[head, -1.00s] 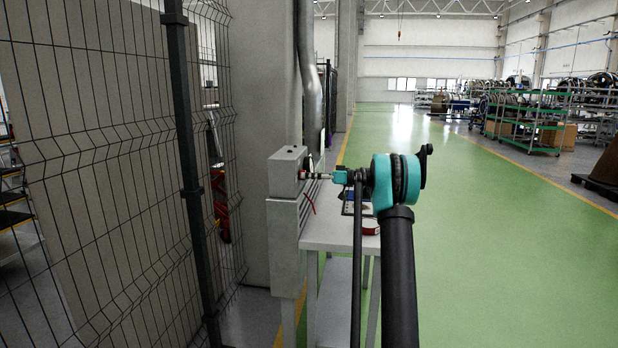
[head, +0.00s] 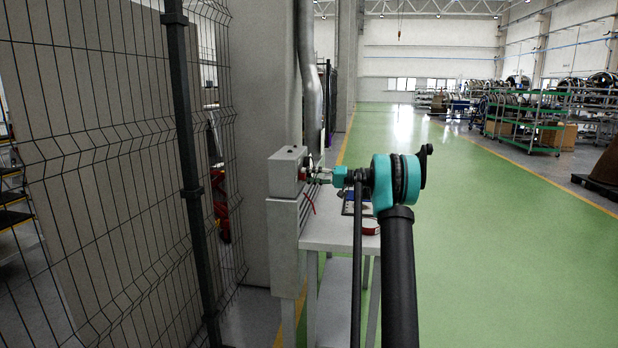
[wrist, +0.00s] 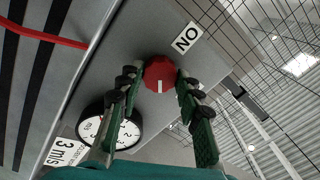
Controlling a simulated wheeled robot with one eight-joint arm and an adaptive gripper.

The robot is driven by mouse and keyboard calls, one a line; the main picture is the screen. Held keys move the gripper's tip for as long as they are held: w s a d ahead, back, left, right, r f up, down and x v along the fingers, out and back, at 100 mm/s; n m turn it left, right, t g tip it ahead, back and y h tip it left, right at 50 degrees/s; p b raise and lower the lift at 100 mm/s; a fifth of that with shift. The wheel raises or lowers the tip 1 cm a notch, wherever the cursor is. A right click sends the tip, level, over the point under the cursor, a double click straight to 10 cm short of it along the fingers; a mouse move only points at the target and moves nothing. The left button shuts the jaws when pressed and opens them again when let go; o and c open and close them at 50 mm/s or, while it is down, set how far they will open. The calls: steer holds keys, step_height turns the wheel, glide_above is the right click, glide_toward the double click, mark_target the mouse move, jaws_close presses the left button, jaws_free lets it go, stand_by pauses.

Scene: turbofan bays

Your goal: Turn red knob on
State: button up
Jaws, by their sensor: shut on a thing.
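The red knob (wrist: 160,72) is on the face of a grey control box, and a short white mark shows on it toward the bottom of the wrist view. A white "ON" label (wrist: 187,38) sits up and right of the knob, and the mark does not point at it. My gripper (wrist: 159,82) has one green-padded finger on each side of the knob and is shut on it. In the head view my gripper (head: 317,176) reaches left to the grey box (head: 287,171); the knob is small there and partly hidden by the fingers.
A round gauge (wrist: 110,132) and a "3 m/s" label (wrist: 66,152) are close to the left finger. A red cable (wrist: 42,36) runs at upper left. Wire fencing (head: 110,180) is at left; green floor is clear at right.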

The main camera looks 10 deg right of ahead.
steer(key=shift+d+m, duration=0.1)
steer(key=shift+m, duration=3.8)
steer(key=o, duration=1.2)
steer(key=shift+c, duration=0.2)
steer(key=v, duration=1.2)
